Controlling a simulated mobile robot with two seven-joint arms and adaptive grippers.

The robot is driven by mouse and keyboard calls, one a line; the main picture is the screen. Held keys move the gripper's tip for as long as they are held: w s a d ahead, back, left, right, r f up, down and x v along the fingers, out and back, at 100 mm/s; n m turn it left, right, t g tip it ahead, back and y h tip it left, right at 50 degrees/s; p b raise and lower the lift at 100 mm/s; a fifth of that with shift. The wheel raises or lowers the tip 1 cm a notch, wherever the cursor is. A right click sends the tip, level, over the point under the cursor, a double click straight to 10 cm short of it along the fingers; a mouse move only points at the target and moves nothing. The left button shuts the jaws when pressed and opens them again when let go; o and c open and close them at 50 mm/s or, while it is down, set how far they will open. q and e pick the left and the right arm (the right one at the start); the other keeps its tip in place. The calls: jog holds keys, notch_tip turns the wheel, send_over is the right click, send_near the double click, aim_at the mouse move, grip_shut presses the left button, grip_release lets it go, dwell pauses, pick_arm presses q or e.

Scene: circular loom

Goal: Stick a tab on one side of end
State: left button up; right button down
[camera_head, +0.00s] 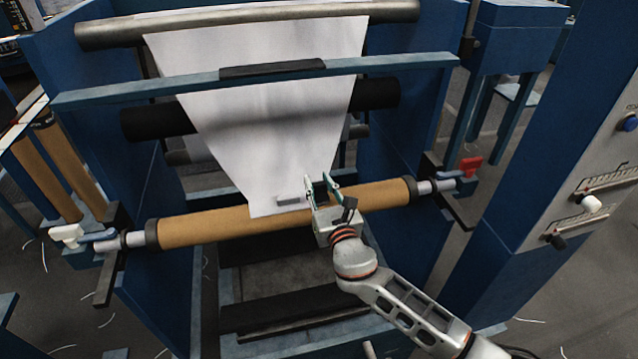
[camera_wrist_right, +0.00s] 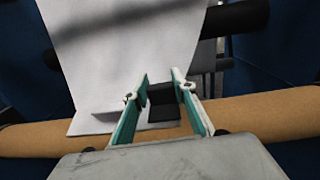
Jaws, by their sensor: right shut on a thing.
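The white sheet (camera_head: 255,110) hangs down from the top roller, and its narrow end (camera_head: 270,206) lies over the brown roll (camera_head: 215,227). My right gripper (camera_head: 321,190) is at the right side of that end, just above the roll. In the wrist view its teal fingers (camera_wrist_right: 160,105) are shut on a small black tab (camera_wrist_right: 163,103). A small light grey strip (camera_head: 289,199) shows on the sheet end, left of the gripper. My left gripper is out of view.
A blue crossbar (camera_head: 180,87) spans the frame above, with a black roller (camera_head: 160,122) behind the sheet. A white handle (camera_head: 67,234) is left of the roll and a red one (camera_head: 470,166) right. The control panel (camera_head: 590,190) stands at right.

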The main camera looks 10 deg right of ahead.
jog(key=shift+f, duration=0.2)
jog(key=c, duration=2)
grip_release()
jog(key=shift+c, duration=0.2)
jog(key=o, duration=0.5)
jog(key=shift+r, duration=0.15)
